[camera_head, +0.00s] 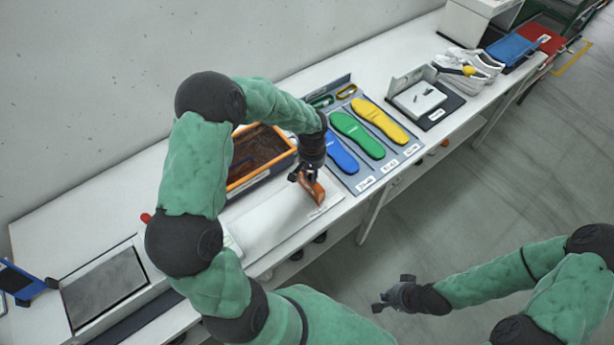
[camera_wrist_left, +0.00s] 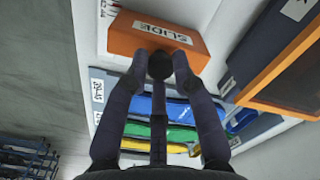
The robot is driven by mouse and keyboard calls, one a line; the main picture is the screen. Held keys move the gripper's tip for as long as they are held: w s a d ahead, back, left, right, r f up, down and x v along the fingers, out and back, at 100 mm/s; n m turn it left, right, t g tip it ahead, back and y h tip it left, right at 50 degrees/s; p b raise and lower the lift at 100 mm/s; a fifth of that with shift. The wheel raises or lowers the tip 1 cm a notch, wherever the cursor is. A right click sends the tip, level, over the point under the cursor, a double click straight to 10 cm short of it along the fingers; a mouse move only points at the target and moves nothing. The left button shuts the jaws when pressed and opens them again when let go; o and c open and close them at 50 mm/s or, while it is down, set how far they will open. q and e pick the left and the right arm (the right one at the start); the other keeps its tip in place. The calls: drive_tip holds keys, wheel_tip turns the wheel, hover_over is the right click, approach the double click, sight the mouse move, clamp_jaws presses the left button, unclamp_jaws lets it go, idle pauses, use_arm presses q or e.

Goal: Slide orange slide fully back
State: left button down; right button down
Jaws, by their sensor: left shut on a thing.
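The orange slide (camera_head: 313,187) is a block on a long white track (camera_head: 265,222) on the bench. In the left wrist view the orange slide (camera_wrist_left: 125,38) carries a label reading SLIDE. My left gripper (camera_head: 306,174) is at the slide, its fingers shut on a small dark knob on it; the left wrist view shows the fingertips (camera_wrist_left: 160,65) meeting there. The slide sits near the track's right end, by the insole board.
An orange-rimmed bin (camera_head: 235,184) stands behind the track. Blue (camera_head: 341,152), green (camera_head: 357,134) and yellow (camera_head: 380,120) insoles lie on a grey board to the right. White shoes (camera_head: 470,62) stand farther right. A dark panel (camera_head: 104,287) is at the left.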

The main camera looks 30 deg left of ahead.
use_arm(q)
drive_tip(key=w, duration=0.1)
drive_tip(key=w+d, duration=0.1)
drive_tip(key=w, duration=0.1)
drive_tip(key=w+d+b, duration=0.1)
drive_tip(key=w, duration=0.1)
drive_tip(key=shift+w+d, duration=0.1)
drive_tip(key=shift+w, duration=0.15)
drive_tip(key=shift+r, duration=0.1)
drive_tip(key=c, duration=1)
unclamp_jaws()
drive_tip(key=shift+w, duration=0.1)
drive_tip(key=shift+c, duration=0.2)
drive_tip(key=shift+d, duration=0.1)
wheel_tip(320, 180, up, 12)
drive_tip(key=shift+f, duration=0.1)
